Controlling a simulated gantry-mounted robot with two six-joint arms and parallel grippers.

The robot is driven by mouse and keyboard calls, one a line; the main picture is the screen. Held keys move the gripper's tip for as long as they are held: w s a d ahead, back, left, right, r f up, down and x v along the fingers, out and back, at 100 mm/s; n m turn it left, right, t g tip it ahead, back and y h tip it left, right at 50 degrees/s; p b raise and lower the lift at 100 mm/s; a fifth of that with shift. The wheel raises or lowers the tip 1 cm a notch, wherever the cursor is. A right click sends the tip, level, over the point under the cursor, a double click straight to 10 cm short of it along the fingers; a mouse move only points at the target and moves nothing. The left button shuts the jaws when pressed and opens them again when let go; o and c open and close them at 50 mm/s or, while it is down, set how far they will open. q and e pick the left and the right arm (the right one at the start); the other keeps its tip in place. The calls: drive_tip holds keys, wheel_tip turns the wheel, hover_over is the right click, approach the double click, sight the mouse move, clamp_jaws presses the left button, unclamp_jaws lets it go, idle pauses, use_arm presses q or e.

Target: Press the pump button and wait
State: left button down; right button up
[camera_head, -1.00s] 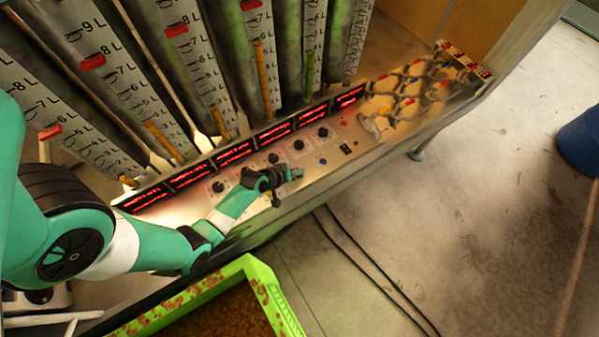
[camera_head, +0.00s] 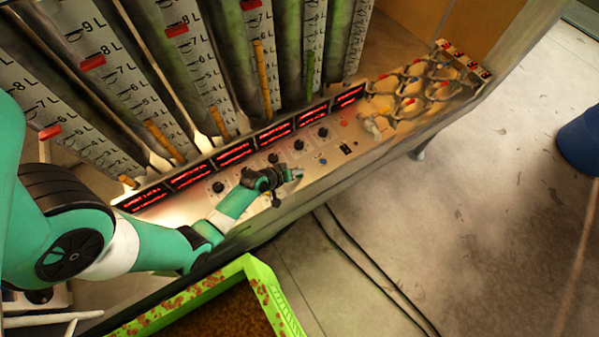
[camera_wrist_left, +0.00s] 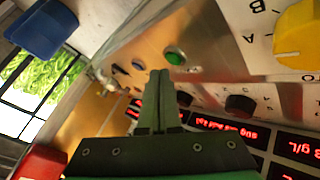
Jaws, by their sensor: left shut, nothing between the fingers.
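The control panel (camera_head: 262,168) runs below the row of measuring columns, with several black knobs and small buttons. My left gripper (camera_head: 298,174) is over the right part of the panel, near its front edge. In the left wrist view its fingers (camera_wrist_left: 160,74) are shut and empty. A green button (camera_wrist_left: 175,56) shows just beyond and right of the fingertips, with a visible gap in the picture. A blue button (camera_head: 322,161) lies to the right of the gripper in the head view. No readable label shows which one is the pump button. My right gripper is out of view.
Red displays (camera_head: 235,153) line the panel's back. A rack of round holders (camera_head: 408,90) stands at its right end. A yellow knob (camera_wrist_left: 298,38) is close in the wrist view. A green-rimmed bin (camera_head: 283,308) stands below the panel in front.

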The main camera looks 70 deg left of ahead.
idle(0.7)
use_arm(q)
drive_tip(key=shift+f+b, duration=0.35)
drive_tip(key=shift+f, duration=0.05)
drive_tip(key=shift+f+b, duration=0.35)
drive_tip(key=shift+f, duration=0.05)
idle(0.4)
drive_tip(key=shift+r, duration=0.1)
drive_tip(key=shift+r+p, duration=0.7)
drive_tip(key=shift+p, duration=0.15)
wheel_tip(320, 180, up, 5)
drive_tip(key=p, duration=0.5)
idle(0.3)
